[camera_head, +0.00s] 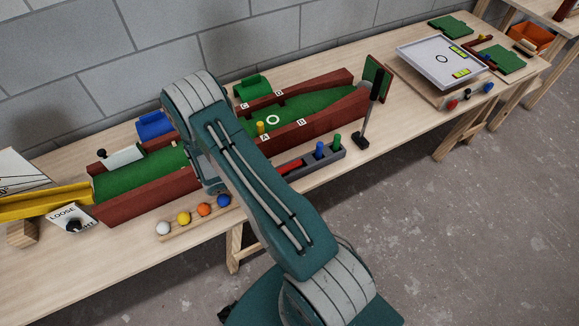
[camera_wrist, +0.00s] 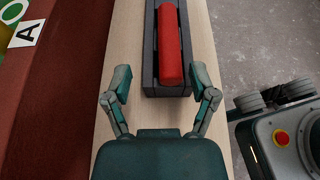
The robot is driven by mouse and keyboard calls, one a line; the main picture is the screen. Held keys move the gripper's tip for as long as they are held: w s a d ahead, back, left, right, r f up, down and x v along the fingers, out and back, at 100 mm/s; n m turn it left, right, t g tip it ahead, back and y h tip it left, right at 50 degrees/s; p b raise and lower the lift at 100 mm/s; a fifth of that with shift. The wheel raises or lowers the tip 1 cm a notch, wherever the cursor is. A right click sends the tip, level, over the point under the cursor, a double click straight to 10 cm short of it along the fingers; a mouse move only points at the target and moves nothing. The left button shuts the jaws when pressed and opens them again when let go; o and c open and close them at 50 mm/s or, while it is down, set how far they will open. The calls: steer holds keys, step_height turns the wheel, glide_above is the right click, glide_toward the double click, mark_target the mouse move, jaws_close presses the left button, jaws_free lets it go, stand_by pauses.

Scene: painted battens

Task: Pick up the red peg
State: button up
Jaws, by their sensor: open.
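The red peg (camera_wrist: 170,45) lies lengthwise in a dark grey holder (camera_wrist: 150,70) in the wrist view. My gripper (camera_wrist: 163,82) is open, its two fingers spread on either side of the near end of the holder. Nothing is between the fingertips but the holder's near end and the peg's near end, and I cannot tell the height of the fingers above them. In the head view the red peg (camera_head: 290,166) shows at the left end of the holder (camera_head: 309,164), partly hidden by my arm. My gripper is hidden there behind the arm.
The red-walled green course (camera_head: 320,122) runs behind. Several balls (camera_head: 204,209) sit in a row at the table's front edge.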

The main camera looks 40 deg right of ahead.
mark_target(284, 168)
steer(key=shift+s+d+f, duration=0.1)
steer(key=shift+s+d, duration=0.15)
steer(key=shift+s, duration=0.15)
steer(key=x, duration=0.3)
steer(key=shift+s, duration=0.25)
steer(key=shift+d, duration=0.6)
steer(key=shift+a, duration=0.15)
steer(key=c, duration=0.9)
steer(key=shift+a, duration=0.25)
jaws_close()
